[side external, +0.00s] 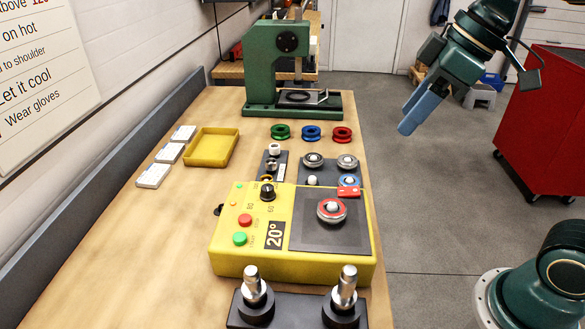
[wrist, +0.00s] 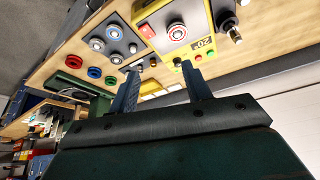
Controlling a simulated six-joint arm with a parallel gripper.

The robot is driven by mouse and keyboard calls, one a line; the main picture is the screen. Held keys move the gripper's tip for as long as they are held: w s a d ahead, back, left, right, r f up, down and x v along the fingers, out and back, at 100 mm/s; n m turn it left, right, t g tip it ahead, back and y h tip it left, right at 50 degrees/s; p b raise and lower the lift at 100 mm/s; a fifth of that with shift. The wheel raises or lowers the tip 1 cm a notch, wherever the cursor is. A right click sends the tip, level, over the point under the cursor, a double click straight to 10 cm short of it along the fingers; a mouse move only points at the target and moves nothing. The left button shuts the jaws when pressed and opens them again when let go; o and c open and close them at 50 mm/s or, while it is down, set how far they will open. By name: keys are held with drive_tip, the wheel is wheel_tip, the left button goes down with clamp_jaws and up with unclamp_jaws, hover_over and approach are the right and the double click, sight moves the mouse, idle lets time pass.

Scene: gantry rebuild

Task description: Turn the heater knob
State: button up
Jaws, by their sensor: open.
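The heater (side external: 230,262) is a yellow box on the bench with a dark top plate and a display reading 20°. Its black heater knob (side external: 267,192) stands at the upper left of the panel, near the marks 60 and 80. The heater also shows, upside down, at the top of the wrist view (wrist: 207,56); the knob is too small there to make out surely. My gripper (side external: 407,126) is in the air to the right of the bench, well away from the knob. In the wrist view its two blue fingers (wrist: 160,68) are apart with nothing between them.
A green press (side external: 268,60) stands at the back of the bench. Green, blue and red rings (side external: 311,133) lie before it. A yellow tray (side external: 211,147) is at left. Two metal posts (side external: 255,288) stand in front of the heater. A red cabinet (side external: 550,120) is at right.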

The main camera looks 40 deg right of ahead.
sight(268, 187)
drive_tip(key=w+a+r+n+g+y, duration=0.1)
drive_tip(key=w+a+n, duration=0.2)
drive_tip(key=w+n, duration=0.15)
drive_tip(key=w+a+n+g+y, duration=0.1)
drive_tip(key=w+a+n+g, duration=0.15)
drive_tip(key=w, duration=0.35)
drive_tip(key=w+a+f+n+g, duration=0.2)
drive_tip(key=w+f+n, duration=0.4)
drive_tip(key=w+n, duration=0.2)
drive_tip(key=shift+w+a+n, duration=0.3)
drive_tip(key=shift+w, duration=0.4)
drive_tip(key=shift+a+f, duration=0.1)
drive_tip(key=shift+f, duration=0.15)
drive_tip(key=shift+x, duration=6.7)
drive_tip(key=shift+c, duration=0.4)
drive_tip(key=c, duration=0.9)
